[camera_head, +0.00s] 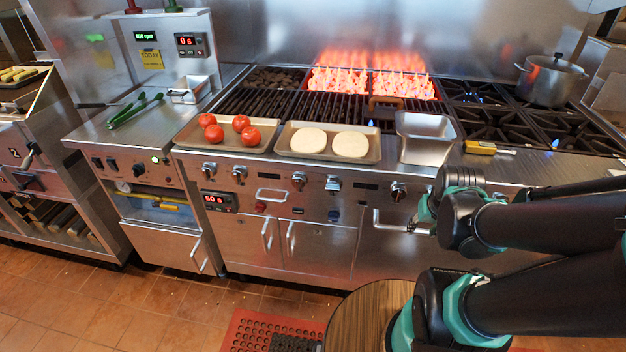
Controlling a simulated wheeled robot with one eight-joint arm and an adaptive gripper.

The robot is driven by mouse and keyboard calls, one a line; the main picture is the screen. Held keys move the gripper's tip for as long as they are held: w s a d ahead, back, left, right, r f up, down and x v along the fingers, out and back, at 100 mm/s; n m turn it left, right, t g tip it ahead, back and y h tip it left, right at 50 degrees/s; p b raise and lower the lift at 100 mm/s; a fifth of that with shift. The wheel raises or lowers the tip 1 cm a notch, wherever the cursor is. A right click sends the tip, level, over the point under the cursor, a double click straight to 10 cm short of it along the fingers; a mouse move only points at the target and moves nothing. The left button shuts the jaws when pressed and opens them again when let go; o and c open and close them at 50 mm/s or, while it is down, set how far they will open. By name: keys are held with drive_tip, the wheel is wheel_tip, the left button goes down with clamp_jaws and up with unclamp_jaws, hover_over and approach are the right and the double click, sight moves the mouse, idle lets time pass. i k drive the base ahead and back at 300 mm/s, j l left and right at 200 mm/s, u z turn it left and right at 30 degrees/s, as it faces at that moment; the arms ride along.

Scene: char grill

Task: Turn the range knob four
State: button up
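A row of metal knobs runs along the front panel of the range. From left to right in view are a far-left knob (209,167), one beside it (239,172), a middle knob (299,180), a knob right of the middle (332,184) and a right knob (398,191). No readable label shows which is number four. My arm comes in from the right, and my gripper (428,208) is in front of the panel, right of and slightly below the right knob. It appears apart from the knobs. Its fingers are too small and partly hidden to judge. My arm hides the panel further right.
A tomato tray (190,143), a tray with two pale rounds (370,153) and a metal pan (430,153) stand along the front ledge. Flames (370,80) burn on the grill behind. A door handle (392,226) juts out near my gripper. A pot (550,82) stands back right.

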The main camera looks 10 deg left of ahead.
sight(334, 185)
drive_tip(key=l+u, duration=0.1)
drive_tip(key=u, duration=0.35)
drive_tip(key=l+u, duration=0.1)
drive_tip(key=u, duration=0.35)
drive_tip(key=l+u, duration=0.1)
drive_tip(key=u, duration=0.3)
drive_tip(key=k+l+u, duration=1.05)
drive_tip(key=k, duration=0.15)
drive_tip(key=k+l, duration=0.25)
drive_tip(key=k, duration=0.25)
